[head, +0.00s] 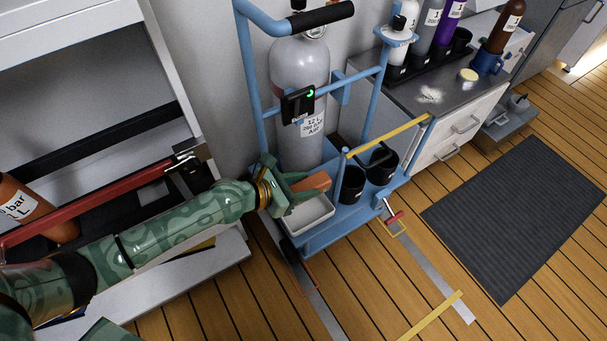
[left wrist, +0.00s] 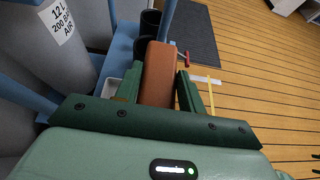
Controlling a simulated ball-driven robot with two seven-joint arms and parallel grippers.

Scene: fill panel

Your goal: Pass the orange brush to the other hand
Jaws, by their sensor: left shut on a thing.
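The orange brush (head: 314,183) is between the fingers of my left gripper (head: 290,188), which is shut on it. In the head view the brush is held above the white tray on the blue cart. In the left wrist view the brush (left wrist: 159,72) points away from the palm, with a green finger of my left gripper (left wrist: 160,88) on each side. The fingers hide part of the brush. My right gripper does not show in either view.
A blue cart (head: 325,234) carries a grey cylinder (head: 299,95), a white tray (head: 308,215) and black cups (head: 352,184). A counter with bottles (head: 431,25) stands behind. A dark mat (head: 520,215) lies on open wooden floor at right.

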